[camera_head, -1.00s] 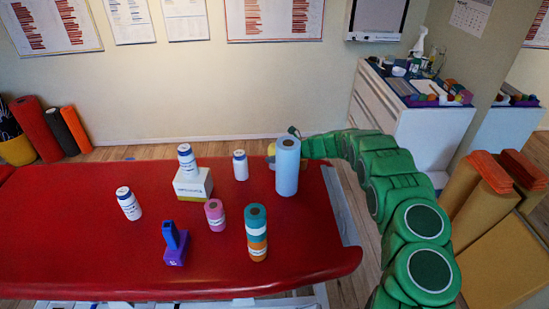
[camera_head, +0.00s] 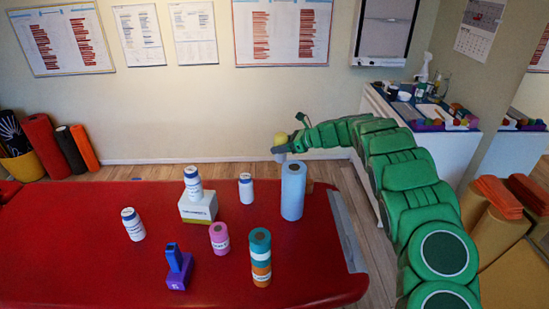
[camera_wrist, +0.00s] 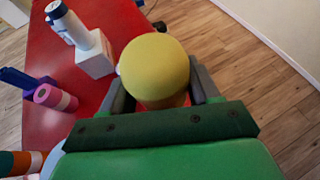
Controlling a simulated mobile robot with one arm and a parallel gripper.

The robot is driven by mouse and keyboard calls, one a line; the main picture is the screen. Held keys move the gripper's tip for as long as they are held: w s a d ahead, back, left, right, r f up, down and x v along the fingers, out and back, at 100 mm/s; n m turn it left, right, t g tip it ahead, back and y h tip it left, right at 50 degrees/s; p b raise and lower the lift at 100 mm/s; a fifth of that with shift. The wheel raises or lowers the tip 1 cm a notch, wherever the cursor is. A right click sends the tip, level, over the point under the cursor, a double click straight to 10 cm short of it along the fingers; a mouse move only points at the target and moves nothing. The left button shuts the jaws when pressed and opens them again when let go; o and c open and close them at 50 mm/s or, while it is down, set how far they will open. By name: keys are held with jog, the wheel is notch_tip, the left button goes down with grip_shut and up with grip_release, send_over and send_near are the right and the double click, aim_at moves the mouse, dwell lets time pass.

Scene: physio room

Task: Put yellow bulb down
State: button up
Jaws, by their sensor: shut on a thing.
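The yellow bulb (camera_head: 281,138) is in my gripper (camera_head: 288,148), with a pale part under its round top. It is held in the air above and behind the light blue roll (camera_head: 292,192), at the far right of the red table (camera_head: 90,235). In the wrist view the bulb (camera_wrist: 155,68) sits between the two grey fingers of my gripper (camera_wrist: 160,90), which are shut on it. Its lower part is mostly hidden there.
A white bottle (camera_head: 193,183) stands on a white box (camera_head: 198,207). Other white bottles (camera_head: 133,224) (camera_head: 246,189), a pink roll (camera_head: 219,238), a teal and orange roll (camera_head: 260,256) and a blue-purple object (camera_head: 178,268) stand on the table. Its left part is clear.

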notch_tip(320, 180, up, 12)
jog(key=shift+r, duration=0.1)
jog(key=s+a+n+g, duration=0.25)
jog(key=s+a, duration=0.65)
jog(key=a, duration=0.5)
jog(key=s+a+n+g, duration=0.25)
jog(key=s+a, duration=0.55)
jog(key=a, duration=0.6)
jog(key=s+a+n+g, duration=0.25)
jog(key=s+a, duration=0.65)
jog(key=a, duration=0.5)
jog(key=shift+y, duration=0.3)
jog(key=shift+f, duration=14.6)
jog(key=shift+f, duration=0.1)
jog(key=o, duration=1.2)
